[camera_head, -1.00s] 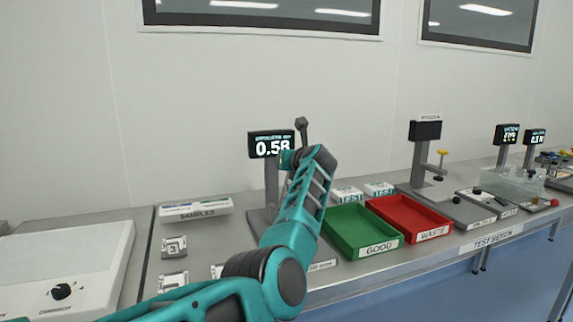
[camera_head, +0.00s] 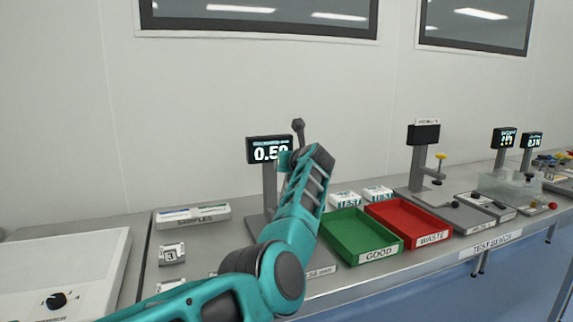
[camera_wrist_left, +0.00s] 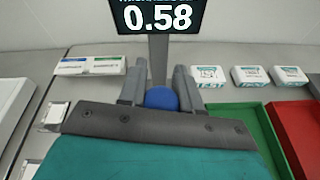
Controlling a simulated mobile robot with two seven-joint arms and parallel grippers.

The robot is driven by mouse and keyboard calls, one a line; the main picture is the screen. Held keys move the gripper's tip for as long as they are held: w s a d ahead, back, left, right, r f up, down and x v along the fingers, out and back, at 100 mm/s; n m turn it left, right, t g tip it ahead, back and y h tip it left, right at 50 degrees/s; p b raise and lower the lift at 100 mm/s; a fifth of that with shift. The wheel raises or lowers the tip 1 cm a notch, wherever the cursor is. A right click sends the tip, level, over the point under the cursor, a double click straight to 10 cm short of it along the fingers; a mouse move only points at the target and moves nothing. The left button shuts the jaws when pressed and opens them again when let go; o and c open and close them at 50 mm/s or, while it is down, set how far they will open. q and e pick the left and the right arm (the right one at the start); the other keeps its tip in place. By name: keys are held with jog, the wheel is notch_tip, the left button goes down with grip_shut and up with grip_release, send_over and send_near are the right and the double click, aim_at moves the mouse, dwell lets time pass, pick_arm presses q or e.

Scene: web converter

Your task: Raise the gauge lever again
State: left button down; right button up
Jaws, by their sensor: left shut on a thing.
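The thickness gauge's dark display (camera_head: 268,149) stands on a grey post behind my left arm. In the left wrist view the display (camera_wrist_left: 157,17) reads 0.58. A round blue knob (camera_wrist_left: 161,98), which looks like the gauge lever's end, sits between the fingers of my left gripper (camera_wrist_left: 160,76), which is shut on it. In the head view my left forearm and wrist cover the knob, the fingers and much of the gauge. The lever's arm is hidden, so I cannot tell its height. My right gripper is not in view.
A green GOOD tray (camera_head: 352,241) and a red WASTE tray (camera_head: 446,231) stand right of the gauge. White labelled boxes (camera_head: 345,199) sit behind them. A SAMPLES holder (camera_head: 192,215) and a sample marked 3 (camera_head: 171,254) lie to the left.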

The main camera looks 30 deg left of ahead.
pick_arm(q)
jog(key=shift+s+a+f, duration=0.1)
jog(key=shift+f, duration=0.5)
jog(key=c, duration=1.2)
grip_release()
jog(key=o, duration=0.3)
jog(key=shift+a, duration=0.1)
jog(key=shift+o, duration=0.6)
jog(key=shift+r, duration=0.2)
jog(key=shift+f, duration=0.15)
jog(key=shift+s+d+r+p, duration=0.25)
jog(key=shift+d+r+p, duration=0.1)
jog(key=shift+r+p, duration=0.3)
jog(key=shift+s+d+r+p, duration=0.2)
jog(key=shift+d+r+p, duration=0.2)
jog(key=shift+r, duration=0.4)
jog(key=shift+s+r, duration=0.1)
jog(key=shift+r, duration=0.05)
jog(key=s+d+r, duration=0.4)
jog(key=r, duration=0.5)
jog(key=shift+d+r, duration=0.15)
jog(key=shift+d, duration=0.25)
jog(key=shift+s, duration=0.1)
